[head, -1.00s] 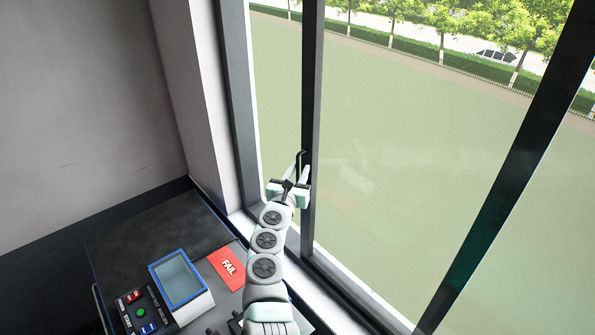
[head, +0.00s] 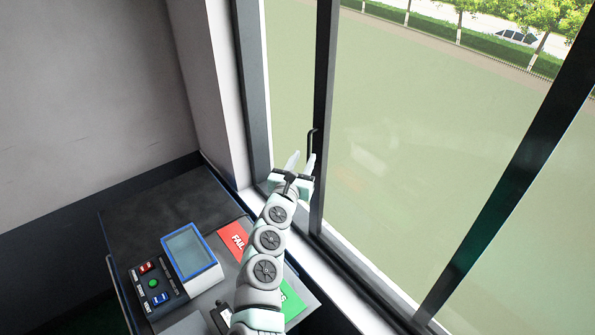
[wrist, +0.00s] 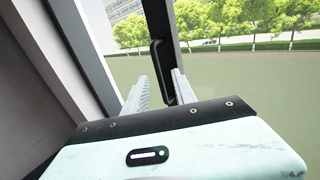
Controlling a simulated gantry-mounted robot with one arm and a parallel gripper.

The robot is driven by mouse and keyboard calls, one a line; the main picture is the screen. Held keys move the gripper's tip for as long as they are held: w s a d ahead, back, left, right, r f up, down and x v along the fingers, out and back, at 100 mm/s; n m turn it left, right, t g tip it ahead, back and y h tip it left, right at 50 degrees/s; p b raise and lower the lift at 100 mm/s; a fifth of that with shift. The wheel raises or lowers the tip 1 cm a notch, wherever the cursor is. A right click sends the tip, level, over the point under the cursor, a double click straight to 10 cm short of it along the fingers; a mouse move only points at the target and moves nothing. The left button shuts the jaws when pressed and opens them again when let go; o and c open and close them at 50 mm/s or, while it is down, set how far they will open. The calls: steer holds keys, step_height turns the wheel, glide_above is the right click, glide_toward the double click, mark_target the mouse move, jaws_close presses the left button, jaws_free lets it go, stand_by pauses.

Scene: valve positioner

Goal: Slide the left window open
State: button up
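The left window's black upright handle (head: 311,146) is on the dark vertical frame (head: 322,100). A narrow strip of the view outside shows between this frame and the grey left jamb (head: 254,90). My gripper (head: 300,158) is open with its two pale fingers pointing at the handle. In the head view the handle rises above the right fingertip. In the wrist view the handle (wrist: 155,72) appears between the fingers of my gripper (wrist: 159,84), and its lower end is nearer the right finger. I cannot tell whether a finger touches it.
Below my arm is a dark desk (head: 150,215) with a blue-framed screen box (head: 189,252), a button panel (head: 153,285), a red FAIL pad (head: 234,237) and a green pad (head: 291,298). Another dark window upright (head: 505,190) stands to the right.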

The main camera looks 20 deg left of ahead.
steer(key=shift+s, duration=2.55)
steer(key=shift+f, duration=0.15)
